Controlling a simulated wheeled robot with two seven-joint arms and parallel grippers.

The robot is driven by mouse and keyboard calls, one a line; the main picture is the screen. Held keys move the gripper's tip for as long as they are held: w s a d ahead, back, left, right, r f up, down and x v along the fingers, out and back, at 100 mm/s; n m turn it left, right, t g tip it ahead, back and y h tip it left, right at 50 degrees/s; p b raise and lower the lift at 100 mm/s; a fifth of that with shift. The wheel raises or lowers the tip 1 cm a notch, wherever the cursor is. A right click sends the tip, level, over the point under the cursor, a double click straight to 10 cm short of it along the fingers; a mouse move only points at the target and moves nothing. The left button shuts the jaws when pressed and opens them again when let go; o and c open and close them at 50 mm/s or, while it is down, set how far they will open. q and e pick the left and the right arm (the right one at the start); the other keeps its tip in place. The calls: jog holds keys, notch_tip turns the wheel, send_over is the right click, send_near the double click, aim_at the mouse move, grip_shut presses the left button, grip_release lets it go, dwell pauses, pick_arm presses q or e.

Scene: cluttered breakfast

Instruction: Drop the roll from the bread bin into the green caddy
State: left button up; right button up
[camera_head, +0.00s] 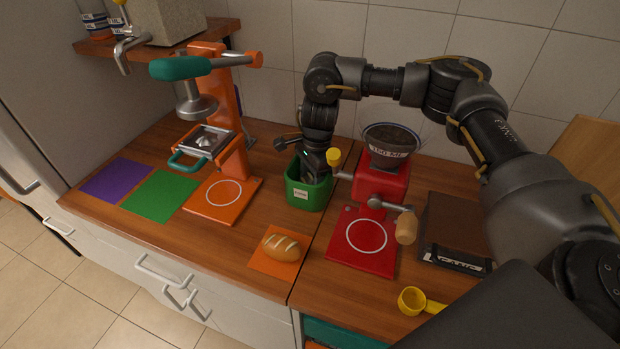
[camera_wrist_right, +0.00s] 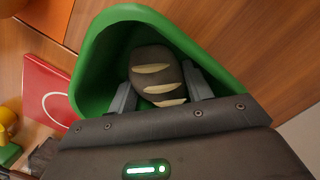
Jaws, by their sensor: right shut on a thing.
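The green caddy (camera_head: 307,196) stands on the counter near the wall, with a pale label on its front. My right gripper (camera_head: 309,172) points down into its mouth. In the right wrist view, my right gripper (camera_wrist_right: 160,85) is shut on a dark brown roll (camera_wrist_right: 152,62) with pale slashes. The roll is between the two grey fingers, within the rim of the caddy (camera_wrist_right: 88,72); whether it touches the floor cannot be told. In the head view the roll is hidden. I cannot make out a bread bin. My left gripper is not in view.
A golden loaf (camera_head: 281,247) lies on an orange mat at the counter's front. A red grinder (camera_head: 380,186) stands close right of the caddy, an orange press (camera_head: 232,130) to its left. A brown box (camera_head: 452,225) and yellow scoop (camera_head: 412,300) lie right.

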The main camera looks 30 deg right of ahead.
jog(key=o, duration=1)
jog(key=shift+f, duration=0.15)
jog(key=r, duration=0.7)
jog(key=d+r, duration=0.1)
jog(key=r, duration=0.2)
jog(key=shift+d+r, duration=0.1)
jog(key=shift+r, duration=0.1)
jog(key=shift+w+r, duration=0.15)
jog(key=shift+r, duration=0.05)
jog(key=shift+r, duration=0.1)
